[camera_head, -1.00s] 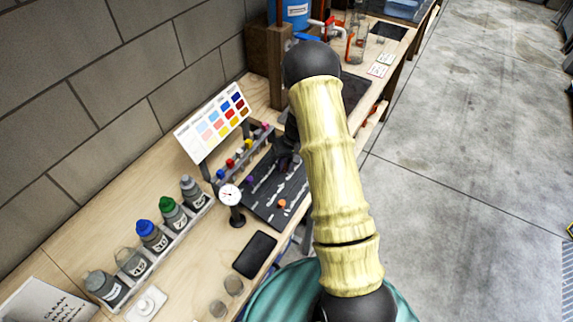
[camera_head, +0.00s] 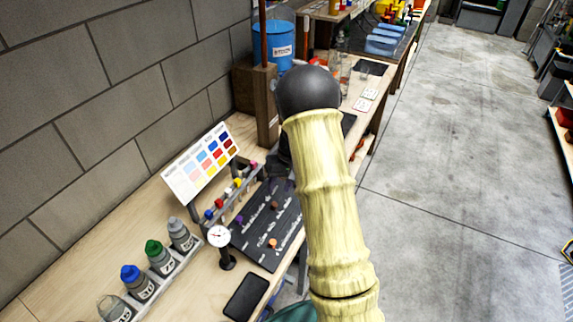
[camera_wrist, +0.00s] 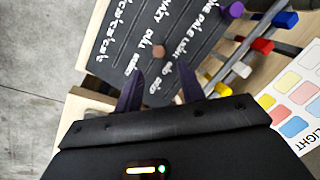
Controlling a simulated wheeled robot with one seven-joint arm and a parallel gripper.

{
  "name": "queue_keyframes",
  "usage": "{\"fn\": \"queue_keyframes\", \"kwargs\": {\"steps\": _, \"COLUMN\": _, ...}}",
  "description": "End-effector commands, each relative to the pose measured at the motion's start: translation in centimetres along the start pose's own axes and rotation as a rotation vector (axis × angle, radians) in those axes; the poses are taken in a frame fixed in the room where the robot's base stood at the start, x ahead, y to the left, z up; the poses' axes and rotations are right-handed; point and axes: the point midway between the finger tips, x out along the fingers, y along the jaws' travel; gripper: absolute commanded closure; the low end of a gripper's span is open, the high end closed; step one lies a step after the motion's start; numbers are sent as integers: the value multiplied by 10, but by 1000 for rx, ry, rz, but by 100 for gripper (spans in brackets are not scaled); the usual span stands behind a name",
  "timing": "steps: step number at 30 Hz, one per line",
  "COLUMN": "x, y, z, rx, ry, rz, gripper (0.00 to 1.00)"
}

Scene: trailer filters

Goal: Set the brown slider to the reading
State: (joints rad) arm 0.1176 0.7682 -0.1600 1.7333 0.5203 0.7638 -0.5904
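The brown slider knob (camera_head: 274,205) sits on the dark slider board (camera_head: 262,254), which has white lettering along its slots. The knob also shows in the wrist view (camera_wrist: 158,51), ahead of my fingertips. My gripper (camera_wrist: 161,78) is open and empty, its two dark purple fingers apart. The knob lies just beyond the gap between them in the picture; I cannot tell the height between. In the head view my arm hides most of the gripper. A round white dial gauge (camera_head: 219,237) stands left of the board; its reading is too small to make out.
A purple knob (camera_head: 239,219) and an orange knob (camera_head: 272,243) share the board. A rack of coloured knobs (camera_head: 220,208) and a colour chart (camera_head: 200,162) stand behind it. Capped bottles (camera_head: 160,259) and a black tablet (camera_head: 246,297) are nearby on the bench.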

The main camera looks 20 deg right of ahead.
Motion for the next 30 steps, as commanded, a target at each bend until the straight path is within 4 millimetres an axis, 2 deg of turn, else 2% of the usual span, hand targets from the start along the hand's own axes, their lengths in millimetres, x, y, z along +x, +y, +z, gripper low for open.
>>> {"fn": "queue_keyframes", "kwargs": {"steps": 9, "x": -64, "y": 1, "z": 0, "rx": 0, "ry": 4, "rz": 2, "gripper": 61}}
{"fn": "queue_keyframes", "kwargs": {"steps": 15, "x": -90, "y": 0, "z": 0, "rx": 0, "ry": 1, "rz": 1, "gripper": 61}}
{"fn": "queue_keyframes", "kwargs": {"steps": 30, "x": -94, "y": 0, "z": 0, "rx": 0, "ry": -1, "rz": 0, "gripper": 61}}
